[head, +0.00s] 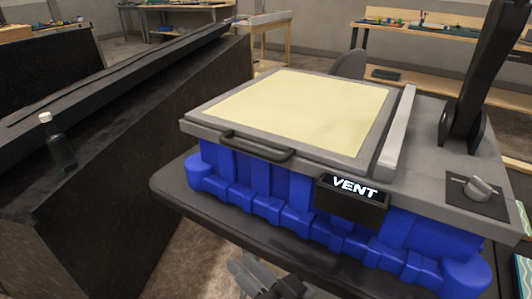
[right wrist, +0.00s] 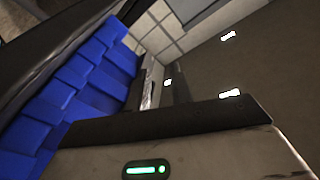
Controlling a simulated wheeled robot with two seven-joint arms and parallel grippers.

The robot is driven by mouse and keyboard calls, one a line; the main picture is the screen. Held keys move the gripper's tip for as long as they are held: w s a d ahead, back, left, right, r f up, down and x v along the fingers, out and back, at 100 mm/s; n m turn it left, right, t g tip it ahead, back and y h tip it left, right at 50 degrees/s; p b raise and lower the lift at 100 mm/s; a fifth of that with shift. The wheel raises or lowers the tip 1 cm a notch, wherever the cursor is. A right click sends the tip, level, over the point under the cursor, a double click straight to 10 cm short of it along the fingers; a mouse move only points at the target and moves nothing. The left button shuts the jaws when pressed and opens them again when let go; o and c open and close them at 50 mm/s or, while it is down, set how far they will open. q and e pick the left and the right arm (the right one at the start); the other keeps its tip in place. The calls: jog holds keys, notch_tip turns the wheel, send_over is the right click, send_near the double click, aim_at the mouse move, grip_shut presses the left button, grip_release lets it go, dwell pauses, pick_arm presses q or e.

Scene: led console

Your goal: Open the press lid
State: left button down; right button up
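The press (head: 270,195) stands in front of me with a bulky blue body. Its lid (head: 222,112) is a grey frame around a cream panel, lying flat and closed on top. A black bar handle (head: 256,147) is on the lid's front edge. A black display (head: 352,190) at the front reads "VENT". My right gripper (head: 258,277) is at the bottom of the head view, below and in front of the press, apart from the handle. Its finger gap is unclear. The right wrist view shows the blue body (right wrist: 85,85) at left, no handle. My left gripper is out of view.
A grey knob (head: 478,188) on a dark plate is at the press's right. A light bar (head: 397,133) lies beside the lid, and a black upright post (head: 480,80) stands behind.

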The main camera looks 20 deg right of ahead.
aim_at(253, 152)
jog(key=w+d+r+m+t+h+b, duration=0.25)
jog(key=d+r+m+t+h, duration=0.4)
jog(key=m, duration=0.55)
jog(key=shift+g+h, duration=0.65)
jog(key=shift+h, duration=0.2)
jog(key=p+x, duration=0.1)
jog(key=x, duration=0.4)
jog(key=f+x, duration=0.1)
jog(key=x, duration=0.4)
jog(key=p+x, duration=0.1)
jog(key=x, duration=0.4)
jog(key=shift+w+d+p, duration=0.2)
jog(key=shift+w+p, duration=0.15)
jog(key=shift+w, duration=0.3)
grip_shut()
